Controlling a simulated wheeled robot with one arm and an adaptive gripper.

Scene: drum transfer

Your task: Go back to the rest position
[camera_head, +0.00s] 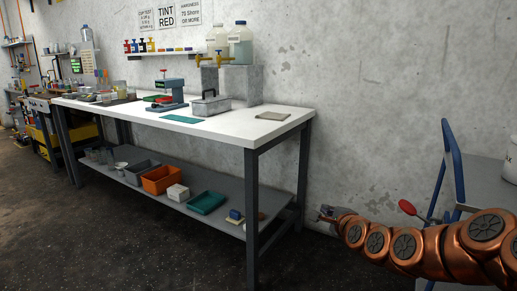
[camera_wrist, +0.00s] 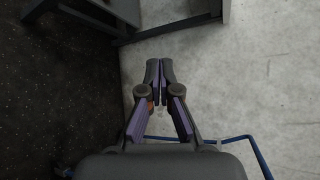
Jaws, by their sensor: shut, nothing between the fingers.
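My gripper (camera_head: 326,213) is at the end of my copper-coloured arm, at the right of the head view. It is to the right of the white-topped workbench (camera_head: 232,126), apart from it, in front of the wall. In the wrist view my gripper (camera_wrist: 159,65) points at the pale wall, with its two fingers together and nothing between them. No object hangs from it.
A blue-framed cart (camera_head: 453,165) stands at the right, close to my arm; its blue frame also crosses the wrist view (camera_wrist: 240,138). The bench's lower shelf (camera_head: 160,187) holds an orange bin (camera_head: 161,180) and a teal tray (camera_head: 206,202). The dark floor (camera_head: 120,245) in front is clear.

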